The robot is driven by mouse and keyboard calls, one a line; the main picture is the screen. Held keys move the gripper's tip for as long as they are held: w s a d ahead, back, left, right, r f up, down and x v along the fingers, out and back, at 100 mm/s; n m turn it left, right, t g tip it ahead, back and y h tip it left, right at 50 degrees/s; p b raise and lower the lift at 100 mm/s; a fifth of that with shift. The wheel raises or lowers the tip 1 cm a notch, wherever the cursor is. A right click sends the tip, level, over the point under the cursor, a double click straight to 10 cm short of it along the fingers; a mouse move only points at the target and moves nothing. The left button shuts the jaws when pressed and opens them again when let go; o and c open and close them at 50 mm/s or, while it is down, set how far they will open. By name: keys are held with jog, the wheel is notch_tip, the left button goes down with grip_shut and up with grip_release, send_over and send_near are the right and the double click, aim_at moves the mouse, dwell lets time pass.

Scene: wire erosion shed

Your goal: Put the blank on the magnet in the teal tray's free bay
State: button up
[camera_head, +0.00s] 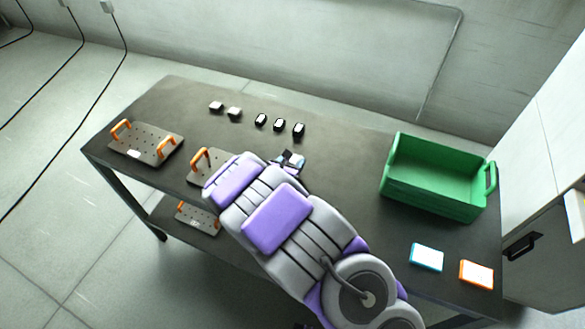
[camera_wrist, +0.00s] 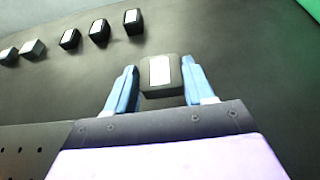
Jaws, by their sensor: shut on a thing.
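My gripper (camera_wrist: 160,88) has blue fingers on either side of a dark block with a white top patch (camera_wrist: 160,70), and is shut on it. In the head view my gripper (camera_head: 290,160) is over the middle of the table, and my arm partly hides the block. I cannot tell whether the block touches the table. A flat teal-edged piece with a white top (camera_head: 426,257) lies at the table's right front. I cannot make out bays in it, and no magnet can be told apart by sight.
Several small blocks (camera_head: 280,124) stand in a row behind my gripper. A green crate (camera_head: 433,204) stands at the right, an orange-edged white piece (camera_head: 476,274) in front of it. Perforated plates with orange handles (camera_head: 150,146) are at the left. Table between row and crate is clear.

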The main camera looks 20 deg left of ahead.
jog(key=f, duration=0.1)
jog(key=f+b, duration=0.1)
jog(key=f, duration=0.2)
jog(key=shift+w+a, duration=0.4)
jog(key=shift+d+r, duration=0.15)
jog(key=shift+d, duration=0.15)
jog(key=o, duration=1.3)
jog(key=shift+a, duration=0.2)
jog(key=shift+o, duration=0.2)
jog(key=p+v, duration=0.2)
jog(key=v, duration=1)
